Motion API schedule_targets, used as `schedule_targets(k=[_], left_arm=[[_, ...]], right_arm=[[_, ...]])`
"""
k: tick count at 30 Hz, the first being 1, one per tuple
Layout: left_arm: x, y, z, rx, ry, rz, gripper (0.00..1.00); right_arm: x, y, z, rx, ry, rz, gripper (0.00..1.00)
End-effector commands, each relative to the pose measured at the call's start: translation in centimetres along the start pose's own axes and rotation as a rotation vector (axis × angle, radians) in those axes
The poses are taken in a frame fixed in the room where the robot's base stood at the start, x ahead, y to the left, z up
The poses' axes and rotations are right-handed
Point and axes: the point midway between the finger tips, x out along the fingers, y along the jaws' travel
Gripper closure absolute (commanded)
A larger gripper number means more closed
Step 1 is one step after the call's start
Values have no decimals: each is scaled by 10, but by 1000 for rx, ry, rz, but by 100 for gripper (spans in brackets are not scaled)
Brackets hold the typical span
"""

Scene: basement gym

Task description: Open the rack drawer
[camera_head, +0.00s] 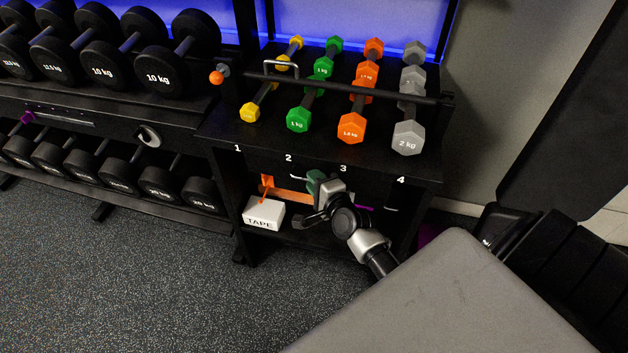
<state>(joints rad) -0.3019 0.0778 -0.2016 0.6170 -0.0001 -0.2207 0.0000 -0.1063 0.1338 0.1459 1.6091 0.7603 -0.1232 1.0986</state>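The black rack (320,155) stands ahead, its front edge numbered 1 to 4. Below the numbers are dark fronts; a thin pale handle (298,178) shows under the 2, and another (391,208) under the 4. I see no drawer clearly standing out. My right gripper (312,208) is in front of the rack, below the 2 and 3, with my arm reaching in from the lower right. Its fingers are dark against the shadowed shelf, so their opening and any contact with a handle cannot be made out. My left gripper is not in view.
A white TAPE box (263,214) sits on the lower shelf, left of my gripper. A rack of black dumbbells (105,65) stands at left. The speckled floor (130,280) is clear.

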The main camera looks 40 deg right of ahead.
Motion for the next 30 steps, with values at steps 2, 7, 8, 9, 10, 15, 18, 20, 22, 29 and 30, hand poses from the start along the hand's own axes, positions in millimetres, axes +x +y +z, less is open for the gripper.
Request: schedule_targets(k=[2, 7, 8, 9, 10, 15, 18, 20, 22, 29, 30], left_arm=[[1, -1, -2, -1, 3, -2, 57], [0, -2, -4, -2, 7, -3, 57], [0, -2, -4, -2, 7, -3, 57], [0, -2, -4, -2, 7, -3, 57], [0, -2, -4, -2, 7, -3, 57], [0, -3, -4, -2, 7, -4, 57], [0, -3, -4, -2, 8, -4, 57], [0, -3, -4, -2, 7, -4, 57], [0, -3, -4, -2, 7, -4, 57], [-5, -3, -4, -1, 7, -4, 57], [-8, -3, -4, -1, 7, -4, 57]], right_arm=[[4, 0, 0, -1, 0, 0, 77], [6, 0, 0, -1, 0, 0, 77], [6, 0, 0, -1, 0, 1, 77], [6, 0, 0, -1, 0, 1, 77], [6, 0, 0, -1, 0, 1, 77], [6, 0, 0, -1, 0, 1, 100], [6, 0, 0, -1, 0, 1, 100], [6, 0, 0, -1, 0, 1, 100], [6, 0, 0, -1, 0, 1, 100], [-2, 2, 7, -1, 0, 3, 100], [-5, 2, 10, 0, -1, 4, 100]])
